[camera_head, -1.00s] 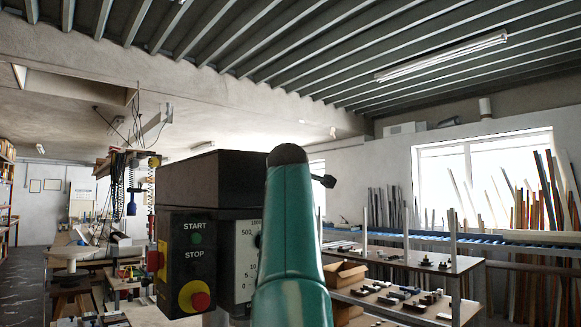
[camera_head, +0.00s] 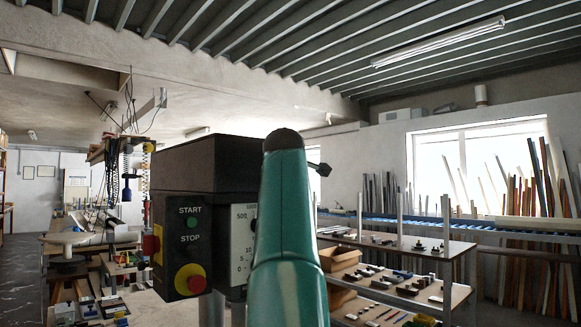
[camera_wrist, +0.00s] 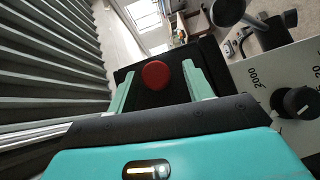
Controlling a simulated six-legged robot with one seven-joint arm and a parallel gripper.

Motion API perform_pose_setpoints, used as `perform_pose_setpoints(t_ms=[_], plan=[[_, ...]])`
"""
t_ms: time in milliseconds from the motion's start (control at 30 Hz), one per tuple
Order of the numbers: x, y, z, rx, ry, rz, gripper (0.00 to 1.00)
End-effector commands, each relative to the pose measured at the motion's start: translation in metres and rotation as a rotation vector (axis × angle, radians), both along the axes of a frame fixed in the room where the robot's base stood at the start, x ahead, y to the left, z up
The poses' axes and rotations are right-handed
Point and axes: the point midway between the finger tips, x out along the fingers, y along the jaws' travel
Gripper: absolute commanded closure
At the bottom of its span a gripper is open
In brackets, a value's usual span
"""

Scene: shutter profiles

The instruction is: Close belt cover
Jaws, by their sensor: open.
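The dark box-shaped top of the machine (camera_head: 195,155), which looks like the belt cover, stands left of my teal arm in the head view. Whether it is open or shut is unclear. In the wrist view, my gripper (camera_wrist: 158,70) has its two teal fingers spread apart. A round red knob (camera_wrist: 155,78) on a black surface (camera_wrist: 150,100) shows between the fingers. I cannot tell whether the fingers touch it. My arm hides the gripper in the head view.
The machine's control panel (camera_head: 188,248) has START and STOP buttons and a red-on-yellow knob (camera_head: 190,279). A numbered scale (camera_head: 240,240) is beside it. A black dial (camera_wrist: 297,101) is right of the fingers in the wrist view. A parts table (camera_head: 395,245) stands at right.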

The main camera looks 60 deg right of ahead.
Motion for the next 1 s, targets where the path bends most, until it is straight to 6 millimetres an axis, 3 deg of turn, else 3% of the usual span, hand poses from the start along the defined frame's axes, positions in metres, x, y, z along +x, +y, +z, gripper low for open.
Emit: perform_pose_setpoints(t_ms=[367,1000], plan=[[-0.012,0.022,0.005,-0.003,-0.002,0.001,0.49],[-0.06,0.109,0.013,0.0,0.0,0.001,0.49]])
